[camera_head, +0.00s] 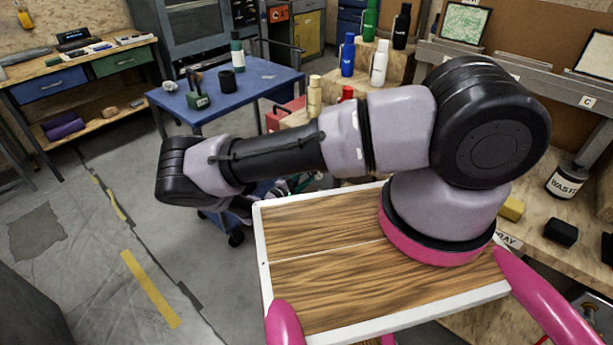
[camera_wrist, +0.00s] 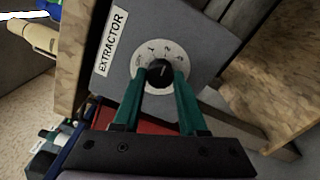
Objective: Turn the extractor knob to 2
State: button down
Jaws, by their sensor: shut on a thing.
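The grey extractor panel (camera_wrist: 111,80) fills the middle of the wrist view, with a white label reading EXTRACTOR on its left side. The black extractor knob (camera_wrist: 160,71) sits at the dial's centre, with a short light pointer line that looks roughly upward. My gripper (camera_wrist: 161,81) has its green fingers on either side of the knob, shut on it. The fingers hide the dial's lower part. In the head view my arm hides the gripper and the knob.
Several coloured bottles stand on wooden steps at the back. A workbench (camera_head: 72,72) is at the left. Open floor (camera_head: 90,240) lies at the lower left.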

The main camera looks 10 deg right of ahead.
jog(key=shift+c, duration=2.3)
grip_release()
jog(key=shift+s+a, duration=0.1)
jog(key=v, duration=1)
jog(key=shift+s+a, duration=0.2)
jog(key=shift+a, duration=0.05)
